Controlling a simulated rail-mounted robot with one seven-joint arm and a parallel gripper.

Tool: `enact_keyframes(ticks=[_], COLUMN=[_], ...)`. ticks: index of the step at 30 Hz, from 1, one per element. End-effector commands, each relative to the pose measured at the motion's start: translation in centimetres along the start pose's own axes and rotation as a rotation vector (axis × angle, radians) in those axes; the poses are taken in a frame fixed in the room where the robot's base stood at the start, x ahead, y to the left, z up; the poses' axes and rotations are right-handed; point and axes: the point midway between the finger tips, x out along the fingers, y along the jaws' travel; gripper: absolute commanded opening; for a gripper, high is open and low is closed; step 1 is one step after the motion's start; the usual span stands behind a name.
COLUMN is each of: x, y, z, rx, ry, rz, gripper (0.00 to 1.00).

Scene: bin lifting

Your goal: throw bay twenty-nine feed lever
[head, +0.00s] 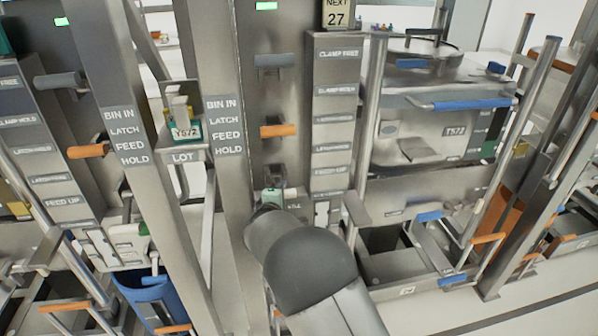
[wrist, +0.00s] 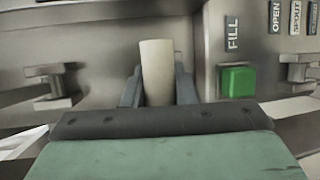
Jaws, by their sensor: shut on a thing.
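My gripper (wrist: 157,88) is shut on a pale cream, rounded upright handle (wrist: 157,66), with one dark finger on each side of it. What the handle joins below is hidden by the gripper body. In the head view my arm reaches up to the middle post, and its end covers the spot it works at. An orange lever (head: 277,131) sticks out of the middle post, level with the latch and feed labels, apart from my gripper. Another orange lever (head: 88,152) is on the left post. No sign reading twenty-nine shows.
A "FILL" label (wrist: 232,32) and a green button (wrist: 238,81) lie right of the handle. Metal knobs (wrist: 52,85) stand at both sides. A "NEXT 27" sign (head: 337,13) is at the top. A large metal bin (head: 430,130) with a blue bar stands right.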

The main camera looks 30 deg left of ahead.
Motion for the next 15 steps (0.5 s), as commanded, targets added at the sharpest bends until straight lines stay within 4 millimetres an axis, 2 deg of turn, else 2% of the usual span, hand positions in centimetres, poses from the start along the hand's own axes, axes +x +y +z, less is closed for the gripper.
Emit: enact_keyframes(ticks=[1,8,15], x=[-0.29,-0.19,0.04], y=[1.76,2.40,2.68], z=[-0.06,-0.36,-0.45], rx=[-0.011,-0.056,-0.055], ry=[0.001,0.004,0.004], rz=[-0.025,-0.133,-0.127], gripper=[0.00,0.00,0.00])
